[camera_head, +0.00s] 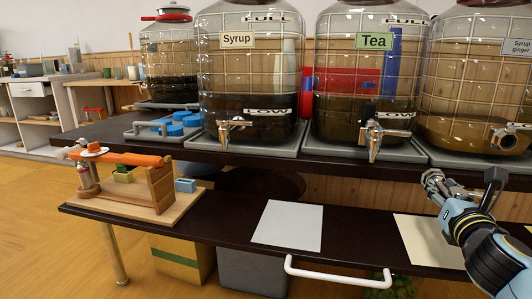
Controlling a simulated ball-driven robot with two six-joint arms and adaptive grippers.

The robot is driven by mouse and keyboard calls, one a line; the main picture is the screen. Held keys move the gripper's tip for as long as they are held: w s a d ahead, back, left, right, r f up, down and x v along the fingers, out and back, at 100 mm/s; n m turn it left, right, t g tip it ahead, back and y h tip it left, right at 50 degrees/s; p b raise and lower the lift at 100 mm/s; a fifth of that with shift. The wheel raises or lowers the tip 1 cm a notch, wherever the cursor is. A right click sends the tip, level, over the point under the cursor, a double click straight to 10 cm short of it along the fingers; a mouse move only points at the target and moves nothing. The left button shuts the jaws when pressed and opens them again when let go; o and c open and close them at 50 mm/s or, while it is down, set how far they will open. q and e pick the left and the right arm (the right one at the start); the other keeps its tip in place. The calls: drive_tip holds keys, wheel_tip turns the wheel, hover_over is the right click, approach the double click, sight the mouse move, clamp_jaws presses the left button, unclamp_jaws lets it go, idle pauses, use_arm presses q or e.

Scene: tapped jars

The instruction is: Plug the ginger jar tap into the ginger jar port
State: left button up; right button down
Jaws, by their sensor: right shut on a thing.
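The ginger jar (470,95), a large glass jar labelled "Syrup ginger", stands at the far right of the upper shelf and is cut off by the picture edge. Its port (504,139) is a round metal fitting with a dark opening, low on the jar's front. My right gripper (462,190) is below and left of the port, in front of the shelf edge. It is shut on a shiny metal piece, which looks like the ginger jar tap (436,184). The tap is apart from the port. Part of its grip is hard to make out. My left gripper is not in view.
The Syrup jar (240,75) and Tea jar (362,80) have metal taps (230,130) (373,138) sticking out over the shelf edge. The lower shelf holds a wooden stand (130,195), a white sheet (288,226) and a cream sheet (425,242).

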drive_tip(key=shift+r, duration=0.15)
drive_tip(key=shift+s+a, duration=0.1)
drive_tip(key=shift+s, duration=0.35)
drive_tip(key=shift+s, duration=0.15)
drive_tip(key=shift+v, duration=0.9)
drive_tip(key=v, duration=0.6)
drive_tip(key=shift+s, duration=0.15)
idle(0.4)
